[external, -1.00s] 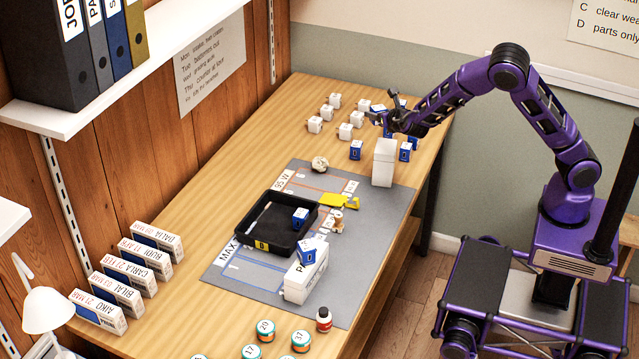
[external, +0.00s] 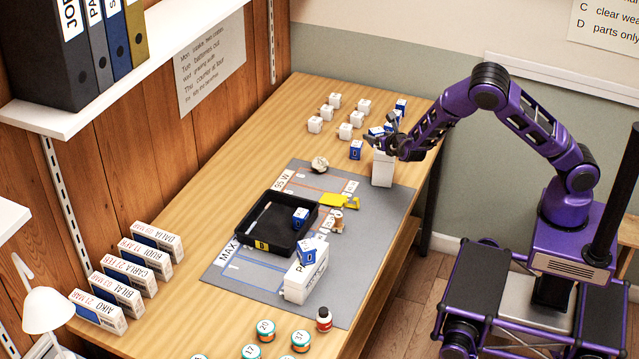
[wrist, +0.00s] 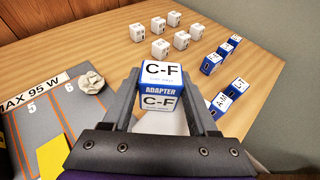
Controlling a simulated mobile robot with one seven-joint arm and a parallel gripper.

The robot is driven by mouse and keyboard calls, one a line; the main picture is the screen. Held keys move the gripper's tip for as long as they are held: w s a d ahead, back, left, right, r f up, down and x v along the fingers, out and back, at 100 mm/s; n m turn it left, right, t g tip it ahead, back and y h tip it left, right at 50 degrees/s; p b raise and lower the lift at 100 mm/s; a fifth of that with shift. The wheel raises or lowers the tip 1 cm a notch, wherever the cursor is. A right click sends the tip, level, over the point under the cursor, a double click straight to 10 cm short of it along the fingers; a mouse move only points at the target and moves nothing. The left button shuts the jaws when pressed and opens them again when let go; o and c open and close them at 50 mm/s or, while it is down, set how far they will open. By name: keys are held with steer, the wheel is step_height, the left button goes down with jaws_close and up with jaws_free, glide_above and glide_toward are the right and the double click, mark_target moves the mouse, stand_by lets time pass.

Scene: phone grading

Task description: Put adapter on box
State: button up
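A blue-and-white adapter marked C-F (wrist: 160,85) sits between the two fingers of my gripper (wrist: 160,92) in the wrist view, and the fingers appear shut on it. In the external view my gripper (external: 384,140) is at the top of a tall upright white box (external: 382,170). The adapter there is small and partly hidden by the fingers. The white box also shows below the adapter in the wrist view (wrist: 165,123). I cannot tell whether the adapter touches the box top. A second white box (external: 298,290) lies on the mat with an adapter (external: 313,251) on it.
Several white cubes (external: 345,131) and blue adapters (external: 355,150) stand at the table's far end, close around my gripper. A black tray (external: 248,245) holds another adapter (external: 300,217). A yellow item (external: 338,200) and a crumpled ball (external: 320,165) lie on the grey mat (external: 345,290).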

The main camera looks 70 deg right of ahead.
steer(key=o, duration=0.3)
steer(key=shift+r, duration=0.1)
steer(key=shift+r, duration=0.15)
steer(key=v, duration=1.2)
steer(key=shift+p, duration=0.4)
